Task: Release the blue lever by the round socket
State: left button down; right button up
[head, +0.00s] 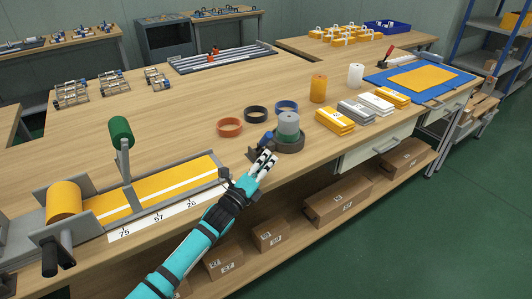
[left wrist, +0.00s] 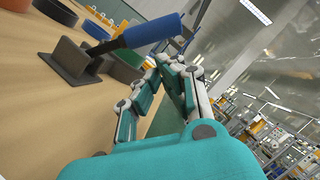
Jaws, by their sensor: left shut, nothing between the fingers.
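The blue lever (left wrist: 150,32) shows large in the left wrist view, slanting up to the right from its dark grey base (left wrist: 68,62). In the head view the lever (head: 267,138) is small and partly hidden behind my gripper, just left of the round socket (head: 290,147). My left gripper (head: 267,158) is shut and empty in front of the lever and socket. In the left wrist view its fingertips (left wrist: 166,62) are below the lever's handle, and I see no grip on it. My right gripper is not in view.
Orange, black and blue rings (head: 230,127) lie behind the lever. Orange, grey and white felt stacks (head: 335,121) and two upright rolls (head: 318,88) are at right.

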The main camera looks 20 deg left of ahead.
aim_at(263, 142)
pick_arm(q)
jog(key=shift+w+a+r, duration=0.35)
jog(key=shift+w+r, duration=0.1)
jog(key=shift+w, duration=0.15)
jog(key=shift+w+a+r+n+p, duration=0.15)
jog(key=shift+r+n+p, duration=0.3)
jog(key=shift+p, duration=0.25)
